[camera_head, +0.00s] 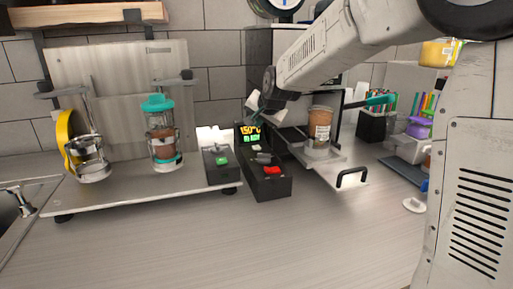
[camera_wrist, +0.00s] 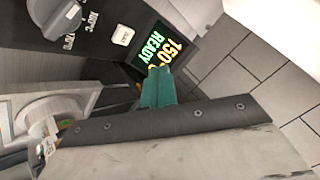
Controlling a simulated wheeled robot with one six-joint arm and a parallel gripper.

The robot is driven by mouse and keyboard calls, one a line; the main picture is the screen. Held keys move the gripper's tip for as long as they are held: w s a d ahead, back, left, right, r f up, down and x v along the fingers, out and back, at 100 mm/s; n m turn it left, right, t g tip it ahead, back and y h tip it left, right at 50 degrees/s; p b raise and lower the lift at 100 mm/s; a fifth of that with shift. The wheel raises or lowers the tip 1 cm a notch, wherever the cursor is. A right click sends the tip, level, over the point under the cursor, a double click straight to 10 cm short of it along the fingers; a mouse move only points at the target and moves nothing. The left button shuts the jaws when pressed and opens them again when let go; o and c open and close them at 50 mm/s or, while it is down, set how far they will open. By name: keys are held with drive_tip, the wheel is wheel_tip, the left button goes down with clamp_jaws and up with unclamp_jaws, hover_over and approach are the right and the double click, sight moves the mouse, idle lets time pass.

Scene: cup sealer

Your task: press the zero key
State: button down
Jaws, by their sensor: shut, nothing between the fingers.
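The black control box (camera_head: 270,187) stands in front of the sealer, with a lit display (camera_head: 250,133) reading 150°C and a second line. In the wrist view the display (camera_wrist: 157,45) reads 150 and READY. Beside it on the panel is a small white key (camera_wrist: 123,34) whose label is too small to read; I cannot tell if it is the zero key. My gripper (camera_head: 257,103) is above the display end of the box. Its green fingertips (camera_wrist: 158,72) are shut and empty, and overlap the display's lower edge in the wrist view. Contact cannot be judged.
A grey knob (camera_wrist: 55,17) with temperature marks sits by the key. A red switch (camera_head: 272,170) is on the box's near end. A small box with a green button (camera_head: 221,161) stands left. A filled cup (camera_head: 319,125) stands in the sealer at right. The front counter is clear.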

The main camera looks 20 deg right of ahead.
sight(258, 148)
drive_tip(key=shift+f, duration=2.55)
drive_tip(key=shift+f, duration=0.1)
drive_tip(key=shift+f, duration=0.3)
drive_tip(key=shift+f, duration=0.45)
idle(0.7)
drive_tip(key=shift+r, duration=0.85)
drive_tip(key=shift+r, duration=0.1)
drive_tip(key=shift+r, duration=2.45)
